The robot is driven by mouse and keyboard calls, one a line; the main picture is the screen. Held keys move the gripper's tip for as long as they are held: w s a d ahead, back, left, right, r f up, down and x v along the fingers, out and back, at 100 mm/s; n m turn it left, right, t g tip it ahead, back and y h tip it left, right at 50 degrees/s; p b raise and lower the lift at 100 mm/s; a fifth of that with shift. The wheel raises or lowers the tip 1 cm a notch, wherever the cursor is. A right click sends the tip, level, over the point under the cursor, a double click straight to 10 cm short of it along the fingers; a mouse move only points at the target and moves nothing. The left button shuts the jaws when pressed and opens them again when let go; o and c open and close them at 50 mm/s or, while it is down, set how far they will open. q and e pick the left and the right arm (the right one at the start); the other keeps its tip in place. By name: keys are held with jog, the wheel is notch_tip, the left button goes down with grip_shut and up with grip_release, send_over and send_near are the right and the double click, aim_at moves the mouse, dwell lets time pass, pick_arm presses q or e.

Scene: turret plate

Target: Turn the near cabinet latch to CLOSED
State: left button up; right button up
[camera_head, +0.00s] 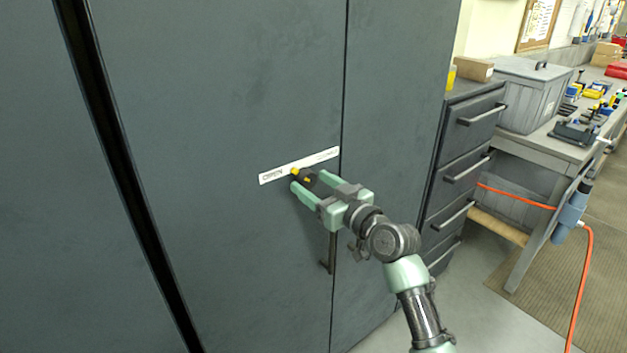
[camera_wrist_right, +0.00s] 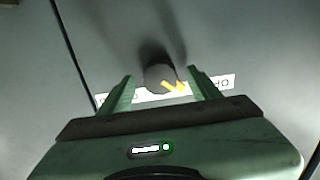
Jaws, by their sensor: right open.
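The cabinet latch is a dark round knob (camera_head: 308,175) with a yellow pointer (camera_head: 295,171) on a dark grey cabinet door. A white label strip (camera_head: 300,165) runs above it, with OPEN at its left end and a less readable word at its right. The pointer leans up and left toward the OPEN end. My right gripper (camera_head: 309,182) is open, its fingers on either side of the knob. In the right wrist view the knob (camera_wrist_right: 158,77) sits between the two fingertips (camera_wrist_right: 160,78), with a gap visible around it. My left gripper is not in view.
A vertical bar handle (camera_head: 332,252) is on the door just below my right gripper. A drawer unit (camera_head: 470,150) stands right of the cabinet.

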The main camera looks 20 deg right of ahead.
jog(key=shift+w+a, duration=0.1)
jog(key=shift+w, duration=0.15)
jog(key=c, duration=1.4)
jog(key=shift+o, duration=0.2)
